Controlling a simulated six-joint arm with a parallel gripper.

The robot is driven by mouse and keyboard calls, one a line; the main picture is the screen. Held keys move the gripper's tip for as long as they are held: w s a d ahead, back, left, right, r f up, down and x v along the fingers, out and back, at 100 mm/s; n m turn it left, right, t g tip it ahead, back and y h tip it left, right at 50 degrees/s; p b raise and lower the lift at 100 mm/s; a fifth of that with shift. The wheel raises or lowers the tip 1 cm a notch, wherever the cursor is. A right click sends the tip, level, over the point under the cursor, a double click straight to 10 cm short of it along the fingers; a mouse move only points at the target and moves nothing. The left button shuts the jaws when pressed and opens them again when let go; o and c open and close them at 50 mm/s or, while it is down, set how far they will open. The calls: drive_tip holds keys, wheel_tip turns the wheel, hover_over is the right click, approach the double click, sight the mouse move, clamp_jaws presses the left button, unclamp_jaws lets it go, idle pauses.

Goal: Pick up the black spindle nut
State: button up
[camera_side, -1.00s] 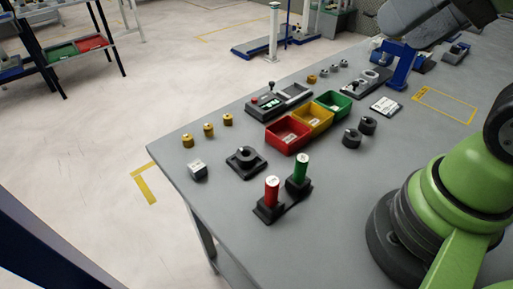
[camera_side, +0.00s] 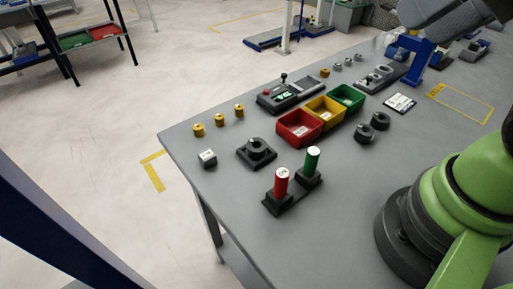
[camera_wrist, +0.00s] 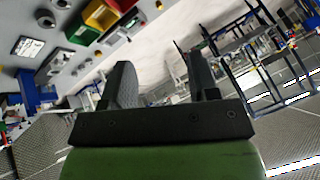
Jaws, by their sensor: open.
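Two short black cylindrical parts with central holes stand on the grey table right of the coloured bins in the side view: a rear one (camera_side: 380,121) and a front one (camera_side: 365,133). A black round part (camera_side: 257,149) sits on a square black base nearer the left edge. I cannot tell which of these is the spindle nut. In the wrist view two dark ringed parts show at the top left, one of them whole (camera_wrist: 46,19). My gripper (camera_wrist: 160,64) is open and empty, its fingers well apart, away from these parts. It is not visible in the side view.
Red (camera_side: 300,128), yellow (camera_side: 325,110) and green (camera_side: 347,96) bins stand mid-table. A holder (camera_side: 290,196) with red and green upright cylinders stands near the front edge. A blue fixture (camera_side: 420,62) is at the back right. The table is clear in front of the black cylinders.

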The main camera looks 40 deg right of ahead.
idle(0.3)
drive_tip(key=o, duration=0.3)
drive_tip(key=shift+o, duration=0.2)
drive_tip(key=n+g+h, duration=0.2)
drive_tip(key=n+g, duration=0.5)
drive_tip(key=n, duration=0.2)
hover_over(260, 144)
drive_tip(key=s, duration=0.1)
wheel_tip(260, 144, down, 24)
drive_tip(key=shift+a+r, duration=0.1)
drive_tip(key=shift+r, duration=0.1)
drive_tip(key=shift+m, duration=0.3)
drive_tip(key=shift+w+a+f, duration=0.1)
drive_tip(key=shift+a+f, duration=0.05)
drive_tip(key=shift+f, duration=1.4)
drive_tip(key=shift+a+f, duration=0.1)
drive_tip(key=shift+f, duration=1.45)
